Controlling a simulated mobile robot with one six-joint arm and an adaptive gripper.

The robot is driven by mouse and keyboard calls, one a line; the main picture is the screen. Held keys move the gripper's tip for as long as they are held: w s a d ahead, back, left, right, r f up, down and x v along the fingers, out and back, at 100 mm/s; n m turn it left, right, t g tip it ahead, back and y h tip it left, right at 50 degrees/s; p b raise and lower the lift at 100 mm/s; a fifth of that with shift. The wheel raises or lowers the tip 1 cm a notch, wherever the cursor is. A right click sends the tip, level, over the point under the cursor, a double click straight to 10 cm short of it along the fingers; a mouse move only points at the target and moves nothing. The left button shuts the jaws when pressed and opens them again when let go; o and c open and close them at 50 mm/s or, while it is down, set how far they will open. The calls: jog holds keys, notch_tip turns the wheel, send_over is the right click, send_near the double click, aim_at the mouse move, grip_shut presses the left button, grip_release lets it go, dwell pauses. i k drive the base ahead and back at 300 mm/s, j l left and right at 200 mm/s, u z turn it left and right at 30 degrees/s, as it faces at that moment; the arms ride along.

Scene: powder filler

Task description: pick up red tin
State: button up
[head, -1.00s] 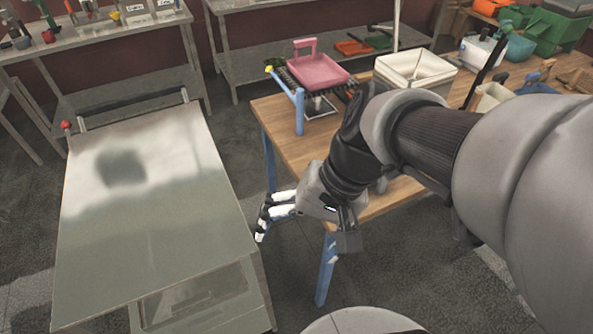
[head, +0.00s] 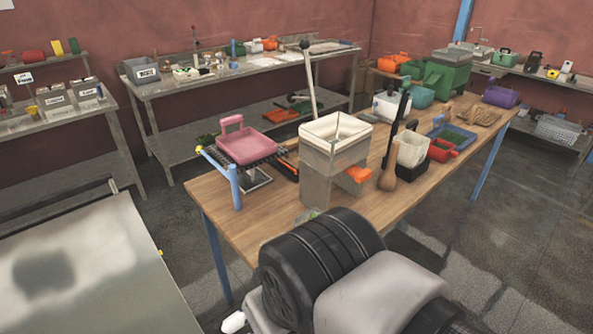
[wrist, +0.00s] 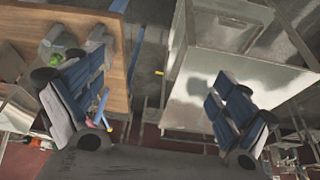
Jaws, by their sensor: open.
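A red, open-topped container (head: 442,150) with a handle sits on the right part of the wooden table in the head view, beside a blue tray. A red cylinder (head: 33,57) lies on the upper shelf at the far left. I cannot tell for sure which of these is the red tin. My gripper (wrist: 157,98) is open and empty in the wrist view, with blue-padded fingers wide apart. In the head view my arm hides most of it; it is below the table's near left end, away from both red things.
The wooden table (head: 240,229) carries a pink pan (head: 246,147), a tall hopper with a white top (head: 335,131), a wooden spoon-like tool (head: 388,178) and a blue tray (head: 452,138). A metal-topped bench (head: 90,265) stands at left. Floor on the right is clear.

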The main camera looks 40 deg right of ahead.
aim_at(440, 150)
jog(key=z, duration=2.1)
